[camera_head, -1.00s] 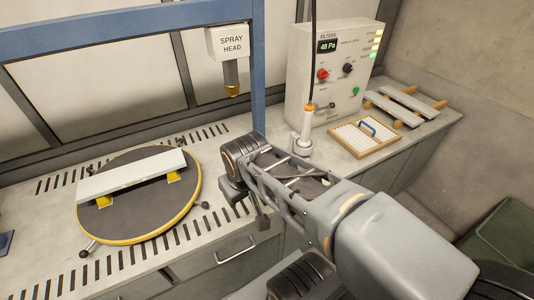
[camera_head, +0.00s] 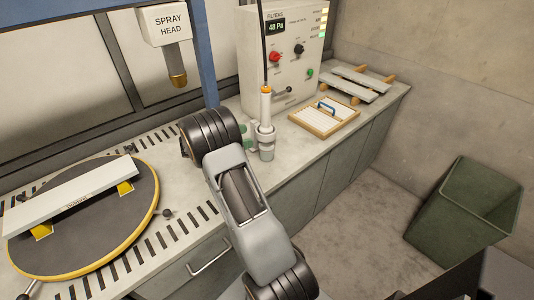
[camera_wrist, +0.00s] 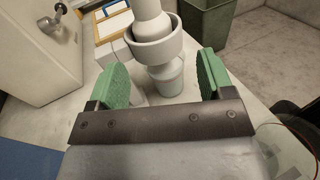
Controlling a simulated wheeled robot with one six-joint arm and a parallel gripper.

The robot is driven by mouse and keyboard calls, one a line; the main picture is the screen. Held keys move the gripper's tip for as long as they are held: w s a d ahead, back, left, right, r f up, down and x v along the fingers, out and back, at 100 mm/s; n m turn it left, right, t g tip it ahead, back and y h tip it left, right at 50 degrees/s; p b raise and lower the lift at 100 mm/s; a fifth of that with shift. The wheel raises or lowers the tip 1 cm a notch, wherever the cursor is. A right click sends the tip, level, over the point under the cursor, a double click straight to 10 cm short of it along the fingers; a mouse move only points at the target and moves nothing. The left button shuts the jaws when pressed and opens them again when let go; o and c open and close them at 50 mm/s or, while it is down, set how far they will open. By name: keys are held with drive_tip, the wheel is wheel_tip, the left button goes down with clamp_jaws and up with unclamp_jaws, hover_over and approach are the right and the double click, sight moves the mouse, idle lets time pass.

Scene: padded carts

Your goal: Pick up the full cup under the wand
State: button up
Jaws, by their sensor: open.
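The wand (camera_head: 265,103), a pale cylinder with an orange top and a black cable, stands upright in a ring holder on the counter. A pale grey cup (camera_head: 267,153) is directly under it. In the wrist view the cup (camera_wrist: 167,78) shows below the holder's ring (camera_wrist: 154,48); its contents are hidden. My gripper (camera_wrist: 163,70) is open, its green-padded fingers on either side of the cup's line, with no clear contact. In the head view my arm mostly hides the gripper, and only bits of green pad show left of the wand.
A filter control box (camera_head: 283,60) stands behind the wand. A wooden-framed tray (camera_head: 324,117) lies to the right. The spray head (camera_head: 164,28) hangs left, above a round turntable (camera_head: 140,215) carrying a panel. A green bin (camera_head: 462,205) stands on the floor at right.

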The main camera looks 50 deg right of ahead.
approach(265, 149)
drive_tip(key=d+f, duration=0.2)
drive_tip(key=w+d+f, duration=0.1)
drive_tip(key=d, duration=0.1)
drive_tip(key=shift+d, duration=0.1)
drive_tip(key=shift+p+x, duration=0.35)
drive_tip(key=shift+x, duration=3.45)
drive_tip(key=shift+r, duration=0.1)
drive_tip(key=c, duration=0.6)
drive_tip(key=shift+o, duration=0.2)
drive_tip(key=shift+r, duration=0.1)
